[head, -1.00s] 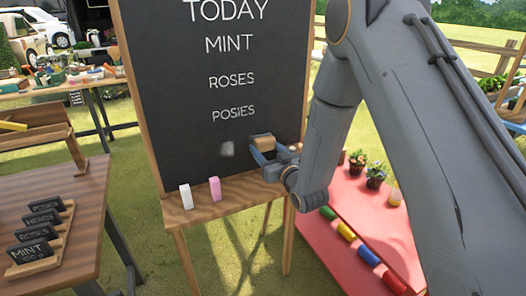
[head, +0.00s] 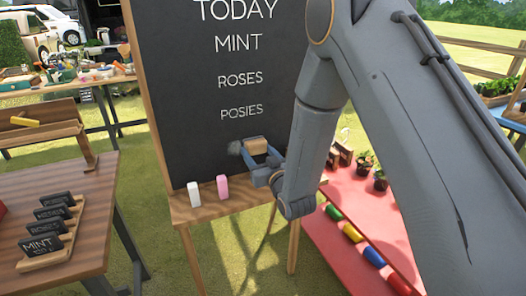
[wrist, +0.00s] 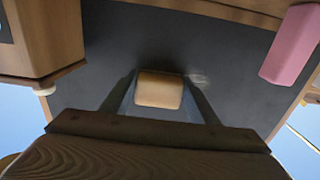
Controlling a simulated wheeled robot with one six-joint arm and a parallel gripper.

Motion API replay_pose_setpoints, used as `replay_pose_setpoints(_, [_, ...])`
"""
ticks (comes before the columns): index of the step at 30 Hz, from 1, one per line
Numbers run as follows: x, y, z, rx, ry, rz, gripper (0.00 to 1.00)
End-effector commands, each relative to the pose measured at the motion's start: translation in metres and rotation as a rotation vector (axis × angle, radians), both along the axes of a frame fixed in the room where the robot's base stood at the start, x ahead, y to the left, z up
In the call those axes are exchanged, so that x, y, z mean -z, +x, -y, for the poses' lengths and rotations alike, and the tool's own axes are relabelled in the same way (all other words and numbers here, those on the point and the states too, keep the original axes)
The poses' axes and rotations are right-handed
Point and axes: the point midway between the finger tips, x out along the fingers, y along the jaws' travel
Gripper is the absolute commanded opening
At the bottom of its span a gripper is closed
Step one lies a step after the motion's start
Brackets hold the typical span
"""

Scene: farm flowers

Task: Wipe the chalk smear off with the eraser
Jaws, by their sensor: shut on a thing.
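The chalkboard (head: 215,75) stands on a wooden easel, lettered TODAY, MINT, ROSES, POSIES. The chalk smear (head: 235,147) is a faint grey patch low on the board, below POSIES. In the wrist view the smear (wrist: 198,78) is a pale streak just beside the eraser. My gripper (head: 262,160) is shut on the eraser (head: 256,146), a tan block, just right of the smear in the head view. The eraser also shows between my fingers in the wrist view (wrist: 158,90). I cannot tell whether it touches the board.
A white chalk stick (head: 194,194) and a pink one (head: 222,187) stand on the easel ledge (head: 205,210). A table with small signs (head: 50,225) is at left. A red stand (head: 350,200) with plants and coloured cylinders is at right.

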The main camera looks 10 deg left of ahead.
Motion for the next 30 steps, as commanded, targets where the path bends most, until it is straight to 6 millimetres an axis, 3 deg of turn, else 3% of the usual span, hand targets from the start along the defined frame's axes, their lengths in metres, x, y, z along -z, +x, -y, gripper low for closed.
replay_pose_setpoints(21, [-0.003, -0.023, -0.041, -0.008, 0.003, 0.005, 0.37])
replay_pose_setpoints(30, [-0.002, -0.029, -0.049, -0.006, 0.003, 0.004, 0.36])
